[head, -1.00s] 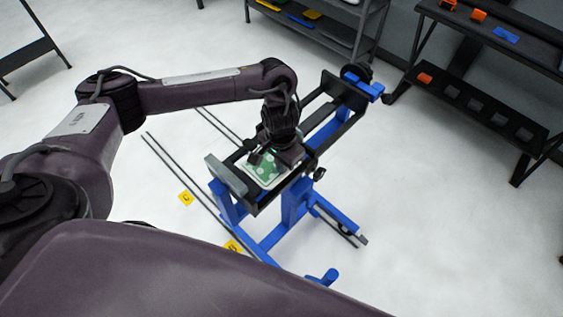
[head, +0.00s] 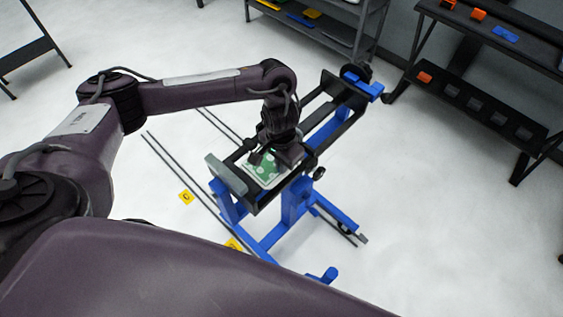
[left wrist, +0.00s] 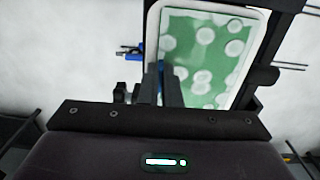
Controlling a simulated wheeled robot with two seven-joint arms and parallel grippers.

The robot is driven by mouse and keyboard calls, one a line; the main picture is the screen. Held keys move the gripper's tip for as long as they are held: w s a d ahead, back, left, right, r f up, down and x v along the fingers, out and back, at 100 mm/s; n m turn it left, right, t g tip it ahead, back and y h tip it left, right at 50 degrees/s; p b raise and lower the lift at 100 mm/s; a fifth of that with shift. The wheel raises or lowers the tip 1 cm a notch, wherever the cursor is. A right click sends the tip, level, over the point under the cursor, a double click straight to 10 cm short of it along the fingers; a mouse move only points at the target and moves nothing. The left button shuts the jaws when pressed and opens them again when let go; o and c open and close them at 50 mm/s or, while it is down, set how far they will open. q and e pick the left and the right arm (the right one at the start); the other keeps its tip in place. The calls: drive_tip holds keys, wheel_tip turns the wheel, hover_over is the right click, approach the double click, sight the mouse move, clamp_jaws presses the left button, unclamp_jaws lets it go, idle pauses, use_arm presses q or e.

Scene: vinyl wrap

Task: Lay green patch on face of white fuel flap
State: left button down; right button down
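The green patch (head: 262,171), with round pale spots, lies over the face of the white fuel flap (left wrist: 152,28). The flap shows as a white rim around the patch (left wrist: 205,55) in the left wrist view, wider along the top and left. The flap sits in a black frame on a blue stand. My left gripper (head: 268,160) is right over the patch, pointing down. In the left wrist view its fingers (left wrist: 164,72) are close together, over the patch's left edge. I cannot tell whether the fingertips touch the patch. My right gripper is not in view.
The blue stand (head: 295,203) holds the black frame (head: 325,108) and stands on a pale floor with dark strips and yellow markers (head: 186,198). A dark shelf (head: 490,118) stands at the right and a grey rack (head: 330,38) at the back. The floor right of the stand is clear.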

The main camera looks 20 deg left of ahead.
use_arm(q)
drive_tip(key=c, duration=1.6)
unclamp_jaws()
drive_tip(key=shift+o, duration=0.2)
wheel_tip(320, 180, up, 8)
drive_tip(key=shift+a+f+p, duration=0.1)
drive_tip(key=shift+p, duration=0.7)
